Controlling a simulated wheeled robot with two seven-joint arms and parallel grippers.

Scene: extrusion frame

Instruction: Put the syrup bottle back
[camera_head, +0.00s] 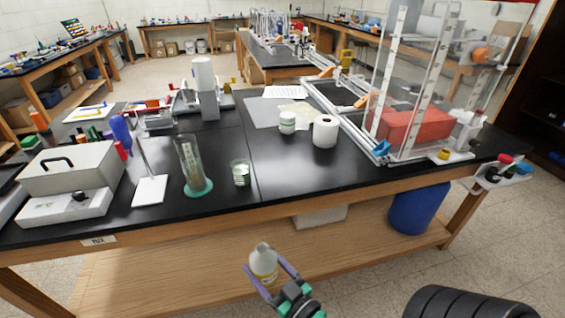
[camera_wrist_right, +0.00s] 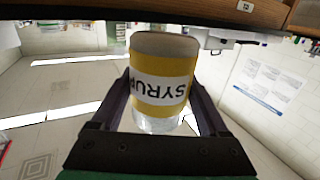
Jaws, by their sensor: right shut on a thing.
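The syrup bottle (camera_head: 264,262) is in my right gripper (camera_head: 270,277), at the lower middle of the head view. The gripper is shut on it, with one purple-grey finger on each side. The bottle is in front of the table's front edge and lower than the black top. In the right wrist view the bottle (camera_wrist_right: 163,85) stands between the two dark fingers (camera_wrist_right: 165,105). Its yellow band and white label reading SYRUP, upside down, show there. My left gripper is not in the head view.
The black table top (camera_head: 270,185) has a clear front strip right of the glass jar (camera_head: 241,172). A graduated cylinder (camera_head: 190,165), a grey-white box (camera_head: 72,180) and a paper roll (camera_head: 325,131) stand on it. A metal frame (camera_head: 410,90) with a red box fills the right end.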

